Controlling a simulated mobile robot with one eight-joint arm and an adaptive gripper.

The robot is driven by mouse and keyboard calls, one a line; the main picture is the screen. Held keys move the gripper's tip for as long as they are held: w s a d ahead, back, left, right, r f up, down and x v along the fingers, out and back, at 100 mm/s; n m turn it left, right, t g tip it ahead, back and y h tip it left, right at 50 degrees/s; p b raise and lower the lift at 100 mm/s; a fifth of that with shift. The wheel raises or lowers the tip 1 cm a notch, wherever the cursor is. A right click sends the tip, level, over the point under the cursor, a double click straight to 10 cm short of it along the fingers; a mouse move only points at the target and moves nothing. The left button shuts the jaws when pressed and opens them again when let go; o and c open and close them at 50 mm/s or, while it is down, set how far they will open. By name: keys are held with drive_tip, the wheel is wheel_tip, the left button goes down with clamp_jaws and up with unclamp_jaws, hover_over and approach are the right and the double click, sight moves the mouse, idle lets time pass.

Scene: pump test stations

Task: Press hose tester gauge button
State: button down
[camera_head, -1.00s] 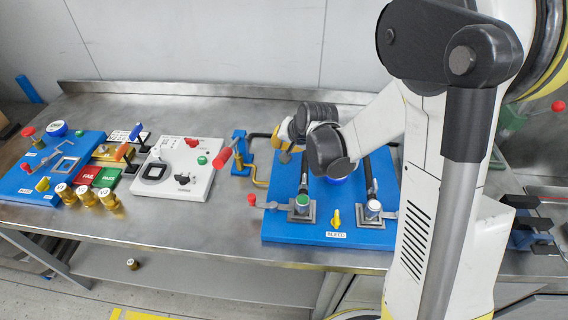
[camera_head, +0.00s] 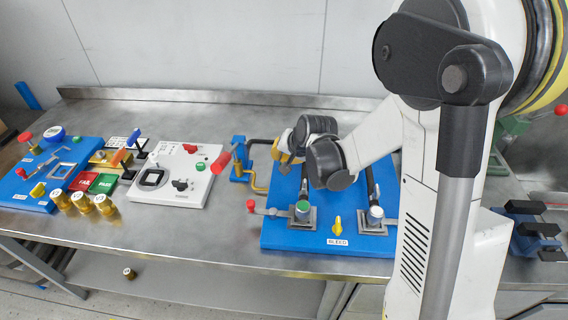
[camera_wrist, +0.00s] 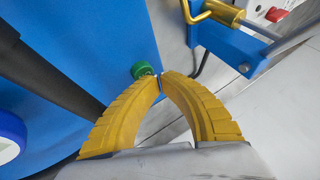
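The hose tester is a blue board (camera_head: 285,236) with black hoses, two clamps with round caps and a yellow bleed knob (camera_head: 338,224). My gripper (camera_head: 285,167) is over its back left part. In the wrist view the yellow fingers of my gripper (camera_wrist: 162,77) meet at their tips, with nothing seen between them. A green button (camera_wrist: 142,69) shows just beside the tips; I cannot tell whether they touch it. A round white-faced gauge with a blue rim (camera_wrist: 10,138) is cut off at the left edge of the wrist view. In the head view my wrist hides the button and gauge.
A blue bracket with a brass rod (camera_head: 238,160) and a red-handled lever (camera_head: 221,161) stands left of the board. A white panel (camera_head: 185,196), brass cylinders (camera_head: 83,202) and another blue station (camera_head: 25,199) are further left. Bare bench lies in front of the white panel.

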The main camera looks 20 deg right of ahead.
drive_tip(key=shift+f, duration=0.15)
idle(0.5)
drive_tip(key=shift+f+b, duration=0.35)
drive_tip(key=shift+b, duration=0.15)
drive_tip(key=shift+r, duration=0.15)
drive_tip(key=shift+r+p, duration=0.3)
drive_tip(key=shift+r, duration=0.15)
wheel_tip(320, 180, up, 6)
drive_tip(key=p, duration=0.4)
